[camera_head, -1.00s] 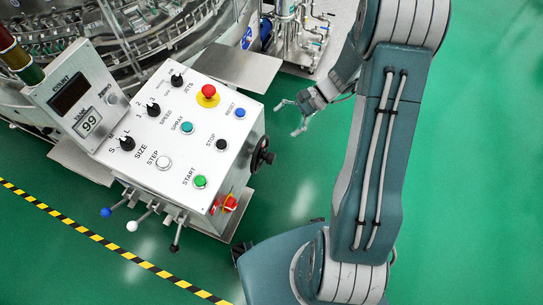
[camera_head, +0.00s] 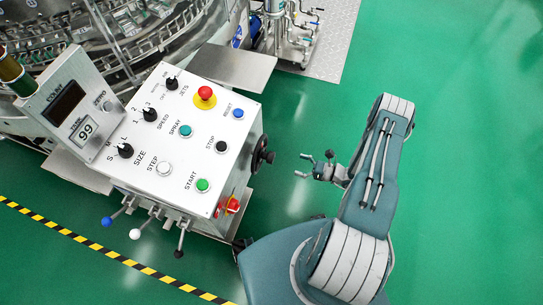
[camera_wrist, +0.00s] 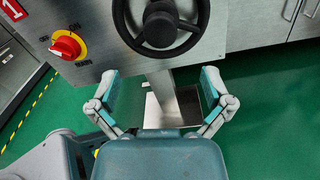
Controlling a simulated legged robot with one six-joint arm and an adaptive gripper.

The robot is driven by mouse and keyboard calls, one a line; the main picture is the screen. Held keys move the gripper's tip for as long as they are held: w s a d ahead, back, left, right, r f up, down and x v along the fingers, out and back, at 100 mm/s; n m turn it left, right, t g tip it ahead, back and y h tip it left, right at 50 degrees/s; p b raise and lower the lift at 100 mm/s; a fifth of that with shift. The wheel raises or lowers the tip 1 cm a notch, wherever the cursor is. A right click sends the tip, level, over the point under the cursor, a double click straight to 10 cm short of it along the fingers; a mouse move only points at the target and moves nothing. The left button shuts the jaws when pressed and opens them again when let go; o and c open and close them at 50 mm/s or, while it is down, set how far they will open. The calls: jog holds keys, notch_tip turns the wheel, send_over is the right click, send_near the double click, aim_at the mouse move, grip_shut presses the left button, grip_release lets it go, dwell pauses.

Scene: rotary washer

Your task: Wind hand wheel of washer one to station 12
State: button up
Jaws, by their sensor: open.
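The black hand wheel (camera_head: 262,156) sits on the right side of the white control box (camera_head: 152,172). In the wrist view the hand wheel (camera_wrist: 161,24) is at the top centre, its spokes and hub facing me, its top cut off. My gripper (camera_head: 302,165) is to the right of the wheel, pointing at it with a clear gap. In the wrist view my gripper (camera_wrist: 160,84) has its two fingers spread wide below the wheel, with nothing between them. A red plate with a "1" (camera_wrist: 10,8) is at the top left. The display reads 99.
A red rotary switch on yellow (camera_wrist: 67,46) is left of the wheel. Levers with blue, white and black knobs (camera_head: 135,233) stick out of the box's front. A pedestal and foot plate (camera_wrist: 165,100) stand below the wheel. Green floor is free to the right.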

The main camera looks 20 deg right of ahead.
aim_at(274, 158)
jog(key=x, duration=1)
jog(key=shift+w+a+f, duration=0.2)
jog(key=shift+a+f, duration=0.1)
jog(key=shift+f, duration=0.05)
jog(key=c, duration=1.3)
